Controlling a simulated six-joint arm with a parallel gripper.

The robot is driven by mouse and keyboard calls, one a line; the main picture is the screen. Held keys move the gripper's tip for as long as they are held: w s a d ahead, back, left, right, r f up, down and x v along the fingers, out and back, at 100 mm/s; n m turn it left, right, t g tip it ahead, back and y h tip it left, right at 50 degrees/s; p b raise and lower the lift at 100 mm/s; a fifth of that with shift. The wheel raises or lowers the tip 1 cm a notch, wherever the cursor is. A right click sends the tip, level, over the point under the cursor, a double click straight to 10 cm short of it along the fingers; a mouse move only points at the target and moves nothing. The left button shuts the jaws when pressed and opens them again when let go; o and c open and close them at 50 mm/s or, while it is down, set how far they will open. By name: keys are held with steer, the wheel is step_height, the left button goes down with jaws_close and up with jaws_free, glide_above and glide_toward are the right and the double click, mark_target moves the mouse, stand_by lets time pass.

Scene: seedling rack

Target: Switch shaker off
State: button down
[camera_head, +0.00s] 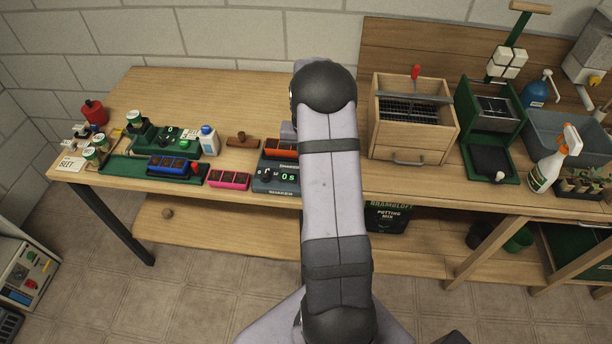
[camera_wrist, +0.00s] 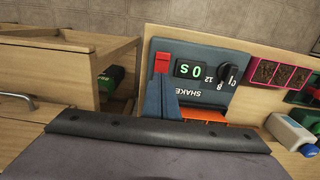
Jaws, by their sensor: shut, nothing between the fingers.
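The shaker (camera_head: 278,187) is a dark grey box on the bench, partly hidden behind my arm in the head view. Its panel (camera_wrist: 210,58) appears upside down in the wrist view. A green-lit display (camera_wrist: 188,69) reads 0 S, beside a black knob (camera_wrist: 229,73). A red switch (camera_wrist: 161,62) sits at the panel's left edge in that view. My gripper (camera_wrist: 161,77) shows as narrow blue-grey fingers, shut and empty, with their tips right by the red switch. I cannot tell whether they touch it. My arm hides the gripper's tips in the head view.
An orange tray (camera_head: 282,148) sits on the shaker. A pink tray (camera_head: 229,180) and blue tray (camera_head: 170,165) stand to its left, near a white bottle (camera_head: 209,142). A wooden box (camera_head: 412,128) with a drawer stands to the right.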

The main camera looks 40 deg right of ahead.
steer(key=shift+f, duration=0.2)
step_height(320, 180, up, 7)
steer(key=p, duration=0.5)
stand_by(0.6)
stand_by(0.4)
